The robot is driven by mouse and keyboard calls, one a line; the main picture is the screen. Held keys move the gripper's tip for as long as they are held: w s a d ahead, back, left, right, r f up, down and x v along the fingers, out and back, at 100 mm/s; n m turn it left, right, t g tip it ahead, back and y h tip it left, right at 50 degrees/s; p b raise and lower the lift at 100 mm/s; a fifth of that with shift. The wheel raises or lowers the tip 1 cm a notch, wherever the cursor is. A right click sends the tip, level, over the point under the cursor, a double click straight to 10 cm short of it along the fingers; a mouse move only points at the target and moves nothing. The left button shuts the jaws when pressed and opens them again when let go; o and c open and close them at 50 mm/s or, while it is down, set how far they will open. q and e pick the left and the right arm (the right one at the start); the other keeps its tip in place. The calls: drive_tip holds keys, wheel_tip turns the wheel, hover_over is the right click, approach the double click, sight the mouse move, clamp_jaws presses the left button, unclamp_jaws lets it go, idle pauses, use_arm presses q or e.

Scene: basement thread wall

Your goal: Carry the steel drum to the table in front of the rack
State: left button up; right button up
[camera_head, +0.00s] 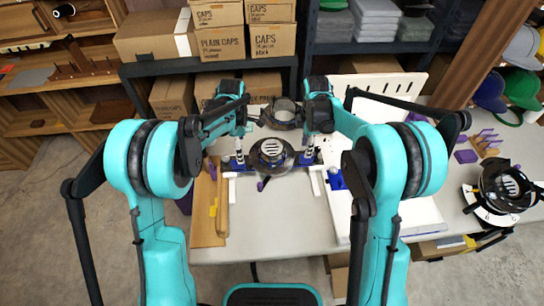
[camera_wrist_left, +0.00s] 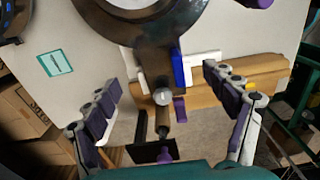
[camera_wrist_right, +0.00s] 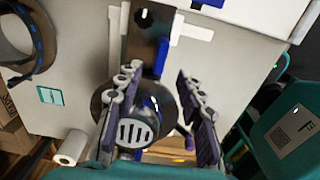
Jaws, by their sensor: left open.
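The steel drum (camera_head: 271,153), a dark round body with a light slotted face, is at the middle of the pale table (camera_head: 270,225) in front of the rack (camera_head: 200,68). My left gripper (camera_head: 240,158) is at its left side. In the left wrist view its fingers (camera_wrist_left: 162,80) are spread wide around a small round-ended post, with the drum's dark rim (camera_wrist_left: 120,25) above. My right gripper (camera_head: 310,152) is at the drum's right side. In the right wrist view its fingers (camera_wrist_right: 157,78) stand closer together beside the drum's slotted face (camera_wrist_right: 137,131); their contact is unclear.
A dark ring (camera_head: 282,114) lies behind the drum. A wooden board (camera_head: 207,210) lies at the table's left. A large white panel (camera_head: 415,215) occupies the right part. A similar dark round device (camera_head: 503,185) stands far right. The table's front middle is clear.

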sight(304, 163)
use_arm(q)
wheel_tip(304, 163, down, 7)
use_arm(e)
wheel_tip(304, 163, down, 7)
use_arm(q)
drive_tip(key=c, duration=0.9)
use_arm(e)
clamp_jaws()
use_arm(q)
clamp_jaws()
